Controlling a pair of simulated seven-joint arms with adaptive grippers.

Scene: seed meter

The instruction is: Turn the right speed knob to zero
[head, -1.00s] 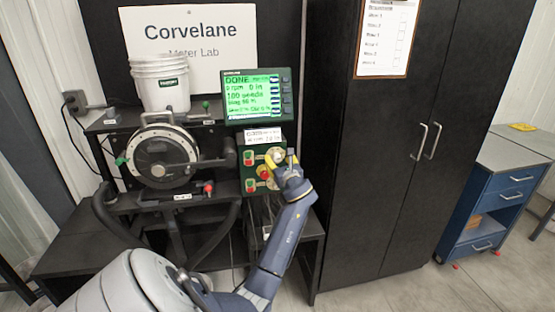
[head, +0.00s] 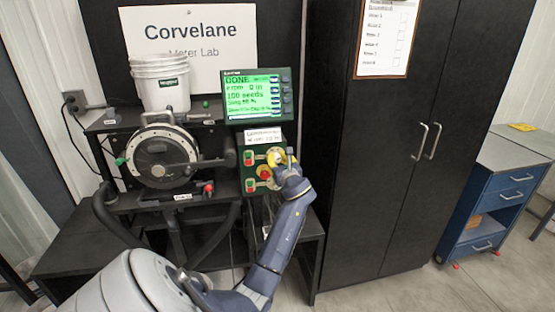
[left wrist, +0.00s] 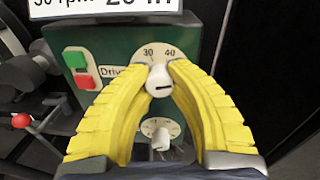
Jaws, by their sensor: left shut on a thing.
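The green control box (head: 247,170) stands below the display, with two dials on its front. In the left wrist view the upper white knob (left wrist: 159,82) sits on a dial with 30 and 40 showing, beside a label starting "Drive". A dark mark crosses the knob. My left gripper (head: 277,157) is shut on this upper knob, with yellow fingers on both its sides in the left wrist view (left wrist: 160,72). A lower white knob (left wrist: 161,139) shows between the fingers, not held. The fingers hide parts of both dials. My right gripper is not in view.
Green (left wrist: 75,59) and red (left wrist: 82,79) buttons sit left of the upper knob. The display (head: 257,95) reads DONE and 100 seeds. The round seed meter (head: 160,158) stands to the left. A tall black cabinet (head: 390,150) stands close on the right.

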